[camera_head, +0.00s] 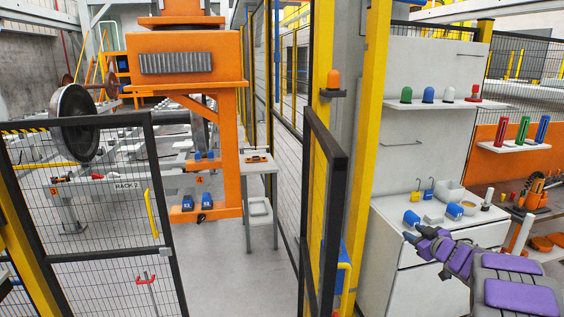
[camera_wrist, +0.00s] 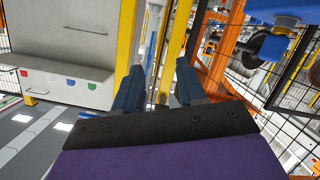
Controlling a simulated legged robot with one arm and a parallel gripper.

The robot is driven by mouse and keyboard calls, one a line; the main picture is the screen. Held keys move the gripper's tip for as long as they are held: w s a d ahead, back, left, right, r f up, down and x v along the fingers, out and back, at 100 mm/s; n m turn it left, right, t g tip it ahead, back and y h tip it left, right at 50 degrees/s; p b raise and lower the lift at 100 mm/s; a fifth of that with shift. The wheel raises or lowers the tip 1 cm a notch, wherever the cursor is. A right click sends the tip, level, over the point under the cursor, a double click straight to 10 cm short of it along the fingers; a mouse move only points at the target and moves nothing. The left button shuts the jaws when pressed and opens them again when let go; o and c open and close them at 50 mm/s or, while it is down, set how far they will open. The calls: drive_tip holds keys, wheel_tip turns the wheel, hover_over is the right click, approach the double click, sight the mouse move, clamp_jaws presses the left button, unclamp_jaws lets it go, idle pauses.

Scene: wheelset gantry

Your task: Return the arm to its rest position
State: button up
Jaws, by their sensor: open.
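My arm, purple and grey, reaches in from the lower right of the head view. My gripper (camera_head: 410,237) is at its end, in front of the white workbench (camera_head: 391,262) and its drawers. In the wrist view my gripper (camera_wrist: 155,88) shows two dark blue fingers standing well apart, with nothing between them. The gap between the fingers faces a yellow post (camera_wrist: 181,30) and fencing. I cannot tell from these views how close the gripper is to the bench.
An open mesh gate with a black frame (camera_head: 329,150) stands left of the bench. Another mesh gate panel (camera_head: 100,215) is at the left, before an orange gantry (camera_head: 229,150) and a wheelset (camera_head: 73,122). Clear floor (camera_head: 230,265) lies between the gates.

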drive_tip(key=s+a+r+m+g+h, duration=0.1)
drive_tip(key=s+r+m+g+h, duration=0.25)
drive_tip(key=s, duration=0.45)
drive_tip(key=s+a+r+m+g+h, duration=0.1)
drive_tip(key=s+r+m+g+h, duration=0.15)
drive_tip(key=s+h, duration=0.35)
drive_tip(key=s+a+f+g+y, duration=0.2)
drive_tip(key=s+a, duration=0.6)
drive_tip(key=s, duration=0.6)
drive_tip(key=s+a+f+g+y, duration=0.2)
drive_tip(key=s+a+f+g, duration=0.2)
drive_tip(key=s+a, duration=0.5)
drive_tip(key=s+a+f+g+y, duration=0.3)
drive_tip(key=s+a, duration=0.6)
drive_tip(key=s, duration=1)
drive_tip(key=shift+s+f+g+b, duration=0.35)
drive_tip(key=shift+s+g+b, duration=0.1)
drive_tip(key=shift+g, duration=0.35)
